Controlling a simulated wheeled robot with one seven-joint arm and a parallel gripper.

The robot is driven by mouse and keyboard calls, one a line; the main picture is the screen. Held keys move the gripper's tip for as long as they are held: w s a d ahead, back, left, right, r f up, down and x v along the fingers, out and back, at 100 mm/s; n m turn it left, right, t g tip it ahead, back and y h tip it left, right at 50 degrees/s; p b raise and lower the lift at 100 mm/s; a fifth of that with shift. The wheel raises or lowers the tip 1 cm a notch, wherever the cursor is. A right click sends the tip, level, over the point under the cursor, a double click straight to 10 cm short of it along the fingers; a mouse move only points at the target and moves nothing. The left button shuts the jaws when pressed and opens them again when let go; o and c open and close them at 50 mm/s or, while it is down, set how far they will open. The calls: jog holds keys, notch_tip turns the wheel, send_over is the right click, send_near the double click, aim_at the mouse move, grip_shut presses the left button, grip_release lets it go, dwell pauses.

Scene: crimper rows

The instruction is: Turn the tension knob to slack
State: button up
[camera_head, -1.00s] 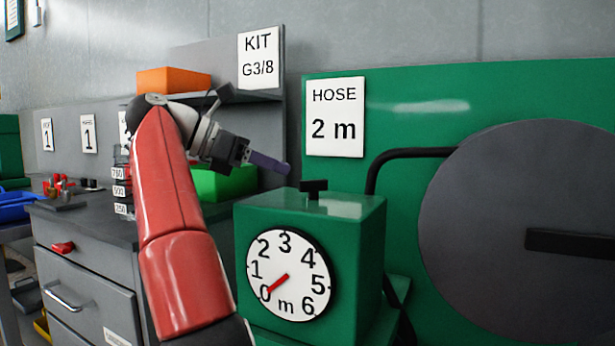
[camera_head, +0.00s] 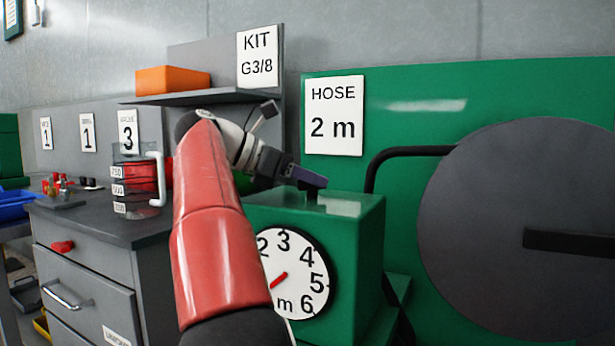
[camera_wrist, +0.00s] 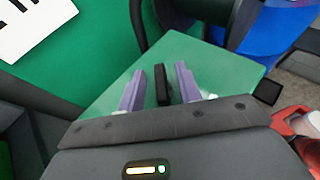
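The tension knob is a black bar-shaped knob on top of the green box (camera_head: 355,240). In the head view, its lower part (camera_head: 312,195) shows just under my gripper (camera_head: 314,181); the rest is hidden. In the wrist view, the knob (camera_wrist: 163,86) stands between the two purple fingers of my gripper (camera_wrist: 160,70). The fingers are open, with a gap visible on each side of the knob. The bar runs roughly in line with the fingers. No slack marking is readable.
The dial (camera_head: 305,268) on the box front is partly hidden by my arm; its red pointer aims lower left. A large dark reel (camera_head: 490,190) and black pipe (camera_head: 405,152) stand to the right. A HOSE 2 m sign (camera_head: 334,116) hangs behind the box.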

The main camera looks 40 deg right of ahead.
grip_shut()
